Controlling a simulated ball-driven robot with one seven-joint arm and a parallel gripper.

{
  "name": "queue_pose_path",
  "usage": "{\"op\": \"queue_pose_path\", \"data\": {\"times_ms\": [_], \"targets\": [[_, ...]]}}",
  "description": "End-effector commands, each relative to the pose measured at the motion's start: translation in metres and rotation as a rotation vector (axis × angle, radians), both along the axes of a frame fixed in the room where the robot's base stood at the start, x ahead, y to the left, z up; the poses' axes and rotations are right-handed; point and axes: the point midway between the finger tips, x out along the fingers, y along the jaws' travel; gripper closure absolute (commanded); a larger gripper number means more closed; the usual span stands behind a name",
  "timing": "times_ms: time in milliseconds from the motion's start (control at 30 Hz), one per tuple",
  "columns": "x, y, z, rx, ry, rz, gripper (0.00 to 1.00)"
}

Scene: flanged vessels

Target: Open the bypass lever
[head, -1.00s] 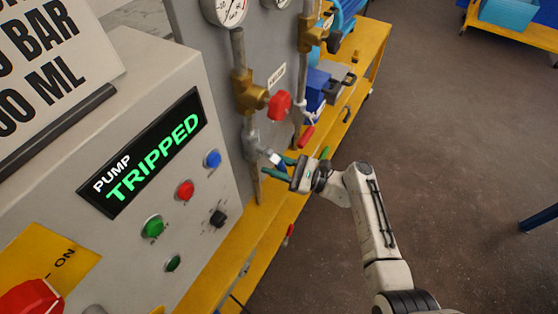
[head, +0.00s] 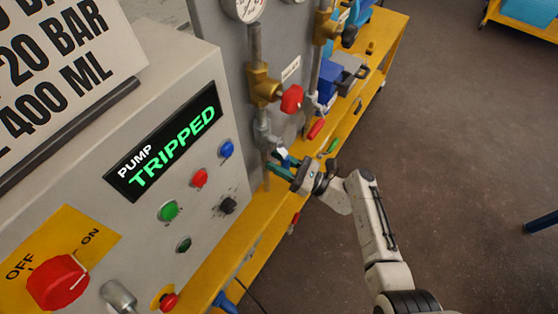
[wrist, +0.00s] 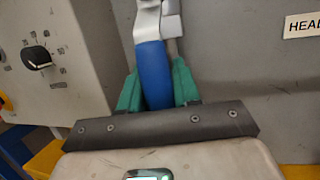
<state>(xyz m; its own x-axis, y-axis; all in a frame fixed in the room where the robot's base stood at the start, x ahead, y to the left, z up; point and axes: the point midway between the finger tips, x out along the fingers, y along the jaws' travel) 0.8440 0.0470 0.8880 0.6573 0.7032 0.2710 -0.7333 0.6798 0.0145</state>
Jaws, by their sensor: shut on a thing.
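A lever with a blue handle (head: 284,157) sits on a valve low on the left pipe of the grey panel. In the wrist view the blue handle (wrist: 153,75) hangs down from its light metal arm, between two green fingers. My gripper (head: 281,166) is shut on this handle, with a finger on each side. In the wrist view the gripper (wrist: 157,90) hides the handle's lower end. No label naming the bypass is readable, so I cannot tell from lettering which lever it is.
A red-handled lever (head: 316,128) hangs on the right pipe, close by. A red knob (head: 292,99) sits above. The control box (head: 150,190) with buttons stands left, its display reading "PUMP TRIPPED". A yellow bench (head: 345,125) runs below. The floor at right is mostly clear.

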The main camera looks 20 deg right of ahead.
Motion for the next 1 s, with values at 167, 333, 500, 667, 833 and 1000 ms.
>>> {"op": "queue_pose_path", "data": {"times_ms": [167, 333, 500, 667, 833, 1000], "targets": [[-0.002, 0.001, -0.001, 0.002, 0.004, 0.004, 0.61], [-0.001, 0.001, -0.001, 0.002, 0.002, 0.003, 0.47], [-0.001, 0.001, -0.001, 0.001, 0.001, 0.002, 0.47], [-0.005, -0.005, -0.004, 0.000, 0.002, -0.001, 0.47], [-0.023, -0.024, -0.013, 0.001, 0.003, -0.002, 0.47], [-0.045, -0.048, -0.022, 0.001, 0.003, -0.001, 0.47]]}}
